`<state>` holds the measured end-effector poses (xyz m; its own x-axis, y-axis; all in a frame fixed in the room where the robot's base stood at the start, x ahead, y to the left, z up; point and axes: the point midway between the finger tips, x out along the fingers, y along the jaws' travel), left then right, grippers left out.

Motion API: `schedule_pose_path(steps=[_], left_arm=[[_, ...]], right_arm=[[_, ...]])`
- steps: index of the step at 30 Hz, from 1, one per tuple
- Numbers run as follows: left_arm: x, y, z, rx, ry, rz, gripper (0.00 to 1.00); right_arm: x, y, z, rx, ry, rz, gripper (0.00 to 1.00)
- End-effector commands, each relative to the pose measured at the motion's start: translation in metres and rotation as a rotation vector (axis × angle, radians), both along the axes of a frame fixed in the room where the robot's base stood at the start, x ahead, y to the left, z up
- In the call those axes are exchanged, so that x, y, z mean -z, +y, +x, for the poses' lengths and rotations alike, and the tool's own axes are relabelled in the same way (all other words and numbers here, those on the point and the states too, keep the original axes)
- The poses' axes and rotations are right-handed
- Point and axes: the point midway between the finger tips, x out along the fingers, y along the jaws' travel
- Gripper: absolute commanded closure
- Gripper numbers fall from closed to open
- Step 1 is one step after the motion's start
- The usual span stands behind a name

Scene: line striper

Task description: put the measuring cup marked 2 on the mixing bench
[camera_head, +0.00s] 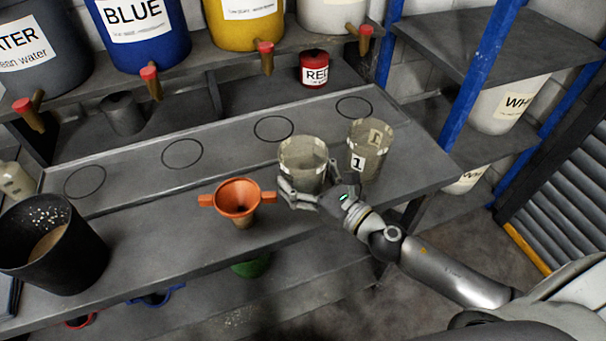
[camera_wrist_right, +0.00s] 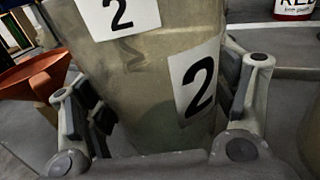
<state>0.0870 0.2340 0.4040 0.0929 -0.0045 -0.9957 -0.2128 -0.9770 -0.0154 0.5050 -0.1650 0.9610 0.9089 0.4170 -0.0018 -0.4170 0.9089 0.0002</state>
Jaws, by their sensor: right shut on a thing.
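The measuring cup marked 2 (camera_wrist_right: 160,75) fills the middle of the right wrist view, with two white labels reading 2. In the head view the same clear, greyish cup (camera_head: 303,160) is at the right part of the grey mixing bench (camera_head: 135,225). My right gripper (camera_head: 298,197) is shut on this cup, with its fingers on both sides. The cup looks upright; I cannot tell whether its base touches the bench. A second cup, marked 1 (camera_head: 369,155), stands just to its right. My left gripper is not in view.
An orange funnel (camera_head: 237,198) stands close left of the held cup. A black bucket (camera_head: 50,245) is at the far left. Several drawn circles (camera_head: 273,128) mark the back strip of the bench. A small red can (camera_head: 314,69) and large tapped containers (camera_head: 140,35) stand behind.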

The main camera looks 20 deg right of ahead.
Motion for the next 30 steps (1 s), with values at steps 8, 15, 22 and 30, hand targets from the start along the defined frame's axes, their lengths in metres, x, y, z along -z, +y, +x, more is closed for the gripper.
schedule_pose_path(steps=[8, 15, 22, 30], left_arm=[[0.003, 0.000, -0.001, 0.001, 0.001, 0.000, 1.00], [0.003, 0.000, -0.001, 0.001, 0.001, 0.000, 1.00], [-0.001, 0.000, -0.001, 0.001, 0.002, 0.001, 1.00], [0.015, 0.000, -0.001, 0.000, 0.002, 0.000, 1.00]], right_arm=[[0.003, 0.000, 0.000, 0.000, 0.000, 0.000, 0.01], [0.003, 0.000, 0.000, 0.000, 0.000, 0.000, 0.00], [-0.002, 0.000, 0.000, 0.000, 0.000, 0.000, 0.00], [0.004, -0.011, -0.026, -0.001, 0.002, -0.001, 0.00]])
